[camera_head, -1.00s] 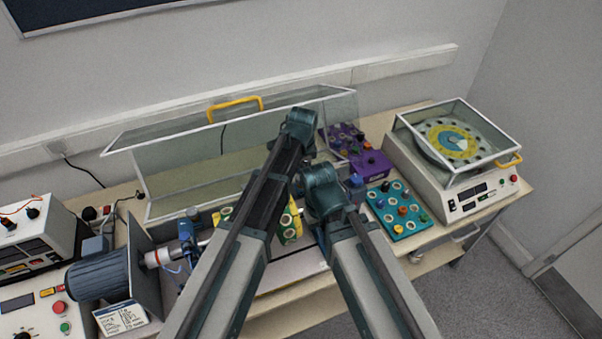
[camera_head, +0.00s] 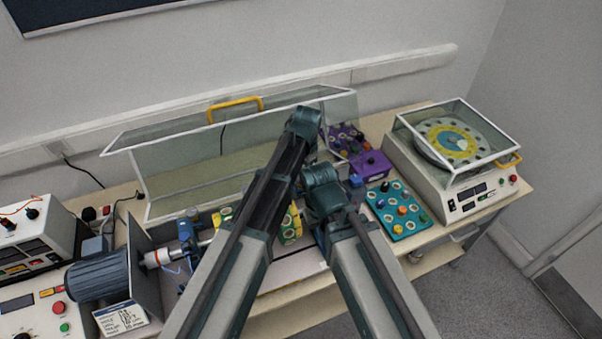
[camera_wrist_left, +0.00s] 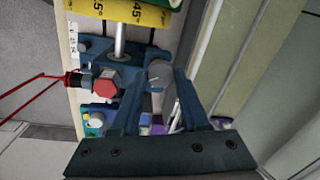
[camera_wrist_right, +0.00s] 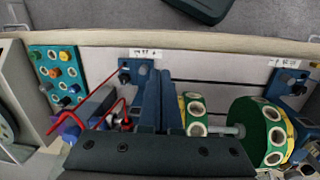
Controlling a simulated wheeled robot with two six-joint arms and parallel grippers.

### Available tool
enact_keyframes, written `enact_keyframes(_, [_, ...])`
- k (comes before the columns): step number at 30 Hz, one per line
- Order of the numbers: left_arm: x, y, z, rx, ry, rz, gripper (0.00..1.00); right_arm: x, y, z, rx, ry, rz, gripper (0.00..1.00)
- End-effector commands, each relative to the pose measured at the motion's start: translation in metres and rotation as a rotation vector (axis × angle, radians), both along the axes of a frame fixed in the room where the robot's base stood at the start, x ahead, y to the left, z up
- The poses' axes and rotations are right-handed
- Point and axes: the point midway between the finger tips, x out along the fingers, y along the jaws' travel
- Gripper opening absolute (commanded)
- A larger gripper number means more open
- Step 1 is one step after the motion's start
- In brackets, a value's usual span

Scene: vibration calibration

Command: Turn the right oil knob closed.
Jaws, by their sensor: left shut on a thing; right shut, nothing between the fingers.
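In the left wrist view a blue bearing housing (camera_wrist_left: 122,55) stands at the end of a grey shaft. A round grey knob (camera_wrist_left: 160,73) on it sits between the fingertips of my left gripper (camera_wrist_left: 152,78), which is shut on it. A red hexagonal part (camera_wrist_left: 105,84) with a red cable is beside it. In the right wrist view my right gripper (camera_wrist_right: 160,75) is shut and empty, in front of the housing, whose blue foot (camera_wrist_right: 128,75) shows beside the fingers. In the head view my wrists hide this housing and knob; my right gripper (camera_head: 328,212) is only partly visible.
Green-yellow discs (camera_wrist_right: 268,135) sit on the shaft. An open clear cover (camera_head: 180,165) stands behind the rig. A teal board (camera_head: 398,208), a purple box (camera_head: 370,165) and a covered turntable device (camera_head: 450,165) are on the right; a motor (camera_head: 98,275) is left.

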Motion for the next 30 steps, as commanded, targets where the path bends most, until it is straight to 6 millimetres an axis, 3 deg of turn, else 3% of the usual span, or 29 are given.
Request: enact_keyframes(30, [0.0032, -0.0016, 0.0001, 0.001, 0.0, 0.906, 0.0, 0.0, 0.0, 0.0, 0.0, 0.0, 0.0, 0.0])
